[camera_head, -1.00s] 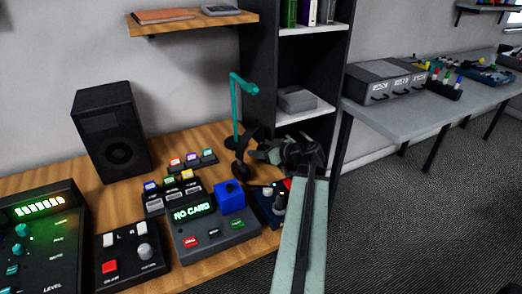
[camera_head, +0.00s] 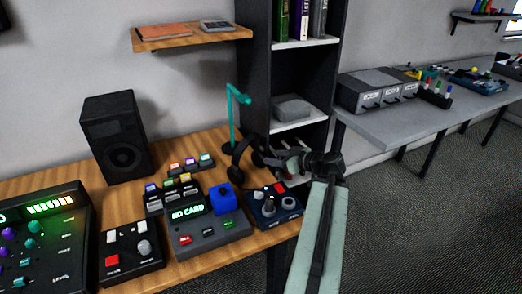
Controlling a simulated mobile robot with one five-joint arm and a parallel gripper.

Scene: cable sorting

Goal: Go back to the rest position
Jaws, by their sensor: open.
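My gripper (camera_head: 285,162) is at the end of my pale green and black arm, above the right edge of the wooden desk (camera_head: 80,176). It is open, and I see nothing between its jaws. It is just right of the black headphones (camera_head: 238,160), which hang by a teal stand (camera_head: 232,115); whether they touch is unclear. Below it on the desk is a dark blue control box (camera_head: 268,214) with knobs. Left of that is a grey device reading "NO CARD" (camera_head: 205,240) with a blue block (camera_head: 222,197) on it.
A black speaker (camera_head: 117,138), a mixer (camera_head: 45,235) and a switch box (camera_head: 130,252) stand on the desk. A dark shelf unit (camera_head: 256,80) rises behind my gripper. A grey table (camera_head: 390,124) with equipment stands at right. The carpet (camera_head: 420,220) in front is clear.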

